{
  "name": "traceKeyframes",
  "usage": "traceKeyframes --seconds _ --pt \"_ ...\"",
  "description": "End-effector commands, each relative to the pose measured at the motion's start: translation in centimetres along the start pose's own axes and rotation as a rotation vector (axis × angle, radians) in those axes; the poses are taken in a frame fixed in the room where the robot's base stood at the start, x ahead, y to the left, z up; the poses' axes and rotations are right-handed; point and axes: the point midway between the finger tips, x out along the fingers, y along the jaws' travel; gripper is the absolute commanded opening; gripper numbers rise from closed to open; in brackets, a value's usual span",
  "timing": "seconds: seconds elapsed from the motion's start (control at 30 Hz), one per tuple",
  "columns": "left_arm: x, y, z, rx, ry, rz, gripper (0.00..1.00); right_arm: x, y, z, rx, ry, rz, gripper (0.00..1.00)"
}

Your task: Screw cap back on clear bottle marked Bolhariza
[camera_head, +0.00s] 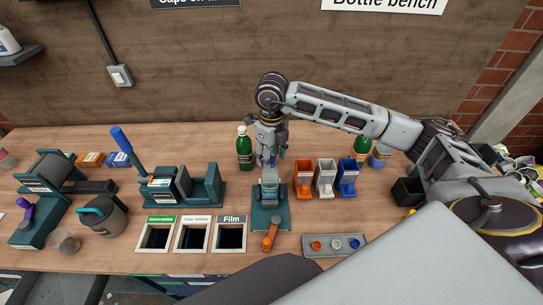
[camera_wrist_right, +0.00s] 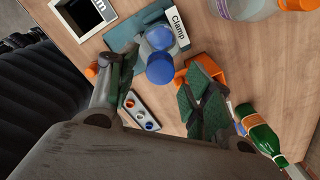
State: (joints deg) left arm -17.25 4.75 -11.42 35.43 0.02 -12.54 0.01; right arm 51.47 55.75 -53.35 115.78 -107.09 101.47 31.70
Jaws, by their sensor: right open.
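A small bottle (camera_head: 269,187) with a bluish label stands upright in the teal clamp (camera_head: 268,218); its lettering is too small to read. In the right wrist view, a blue cap (camera_wrist_right: 160,69) is at the bottle's top, above the bluish bottle body (camera_wrist_right: 158,38). I cannot tell whether it is screwed tight. My right gripper (camera_head: 270,150) points down just above the bottle. In its wrist view, the open fingers (camera_wrist_right: 155,97) are on either side of the cap with gaps. The clamp (camera_wrist_right: 122,38) shows there too. My left gripper is not in view.
A cap tray (camera_head: 312,252) lies right of the clamp's orange handle (camera_head: 270,238). Orange (camera_head: 303,180), white (camera_head: 325,180) and blue (camera_head: 347,178) dispensers stand to the right. A green bottle (camera_head: 244,150) stands behind. Bin openings (camera_head: 193,221) lie left of the clamp.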

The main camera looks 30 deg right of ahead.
Motion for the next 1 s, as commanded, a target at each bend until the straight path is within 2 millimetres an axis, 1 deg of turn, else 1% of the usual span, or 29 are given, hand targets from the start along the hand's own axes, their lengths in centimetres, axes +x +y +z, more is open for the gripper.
traceKeyframes --seconds 0.17,0.27,0.8,1.0 --pt "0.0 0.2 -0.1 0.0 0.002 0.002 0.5 -1.1 0.0 0.1 0.0 -0.004 0.0 0.5" --pt "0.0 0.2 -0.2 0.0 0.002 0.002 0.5 -2.2 0.0 0.1 0.0 -0.004 0.0 0.5" --pt "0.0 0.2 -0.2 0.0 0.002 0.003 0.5 -9.8 0.0 0.1 0.001 -0.004 0.0 0.5" --pt "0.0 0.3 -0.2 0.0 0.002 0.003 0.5 -11.4 0.0 0.1 0.001 -0.002 0.0 0.5"
